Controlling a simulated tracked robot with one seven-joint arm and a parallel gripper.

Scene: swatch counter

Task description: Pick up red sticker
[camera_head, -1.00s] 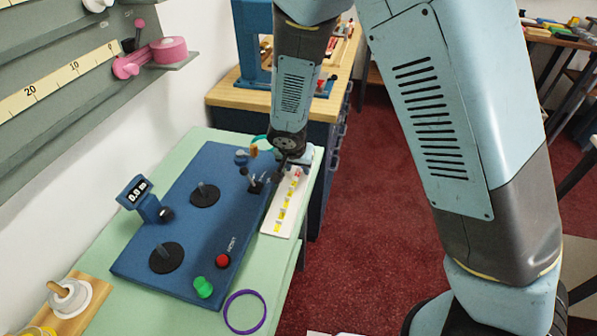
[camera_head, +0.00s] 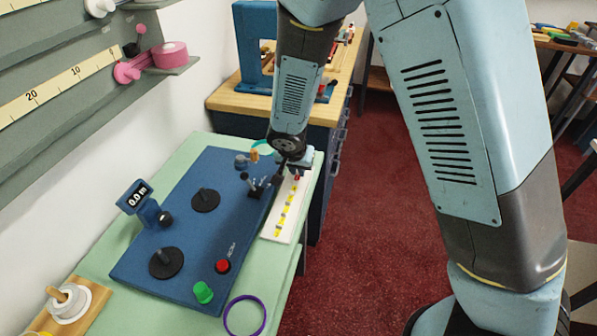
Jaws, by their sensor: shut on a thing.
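A white strip card (camera_head: 284,218) lies on the green counter at its right edge, beside the blue machine base. A row of small yellow stickers (camera_head: 282,222) runs along it. A small red spot, seemingly the red sticker (camera_head: 297,177), shows at the card's far end, right under my gripper (camera_head: 296,172). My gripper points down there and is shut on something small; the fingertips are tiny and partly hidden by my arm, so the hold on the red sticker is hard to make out.
The blue machine base (camera_head: 185,265) carries black discs, a small display (camera_head: 136,197), a red button (camera_head: 222,266) and a green knob (camera_head: 203,292). A purple ring (camera_head: 245,316) lies at the front. A wooden bench with a blue frame (camera_head: 253,45) stands behind.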

